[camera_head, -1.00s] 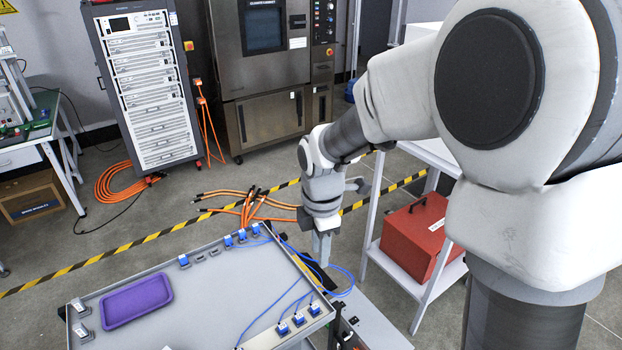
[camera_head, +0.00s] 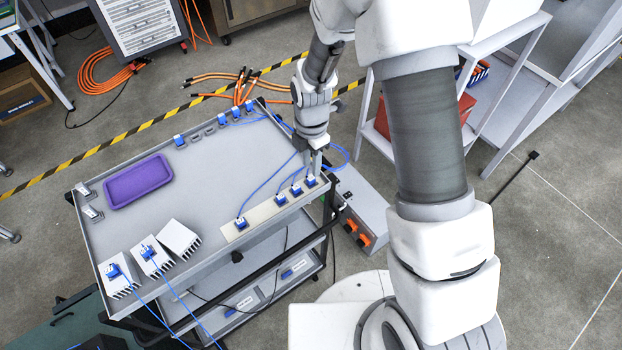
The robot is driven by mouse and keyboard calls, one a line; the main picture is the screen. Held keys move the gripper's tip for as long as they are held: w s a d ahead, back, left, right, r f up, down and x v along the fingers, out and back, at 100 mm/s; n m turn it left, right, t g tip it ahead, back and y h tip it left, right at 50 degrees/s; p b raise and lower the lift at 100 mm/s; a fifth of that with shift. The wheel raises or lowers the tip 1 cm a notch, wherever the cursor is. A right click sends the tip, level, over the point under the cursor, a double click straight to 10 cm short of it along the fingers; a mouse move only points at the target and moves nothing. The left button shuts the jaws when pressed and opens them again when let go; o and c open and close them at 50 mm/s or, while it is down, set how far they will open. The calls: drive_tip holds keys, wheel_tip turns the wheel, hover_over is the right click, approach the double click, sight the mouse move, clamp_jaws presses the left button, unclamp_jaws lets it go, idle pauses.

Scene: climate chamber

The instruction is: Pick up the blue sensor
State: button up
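Several small blue sensors with blue cables sit on the grey cart top (camera_head: 205,165). A row of them is on a pale strip (camera_head: 262,213) along the cart's right front edge. The blue sensor at the far right end of that row (camera_head: 311,181) is directly below my gripper (camera_head: 313,168). The fingers point down and their tips are at or just above this sensor. I cannot tell whether they touch it or how far apart they are. Other blue sensors in the row are at its left (camera_head: 296,189), further left (camera_head: 280,199) and at the near end (camera_head: 241,223).
A purple tray (camera_head: 138,182) lies on the cart's left half. Finned metal blocks (camera_head: 180,239), some with blue sensors on top, stand at the near corner. More blue sensors (camera_head: 237,113) line the far edge. A white shelf (camera_head: 515,75) stands at the right.

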sight(311, 178)
drive_tip(key=shift+w+f+p, duration=0.2)
drive_tip(key=shift+f+p, duration=0.2)
drive_tip(key=shift+f, duration=2.5)
clamp_jaws()
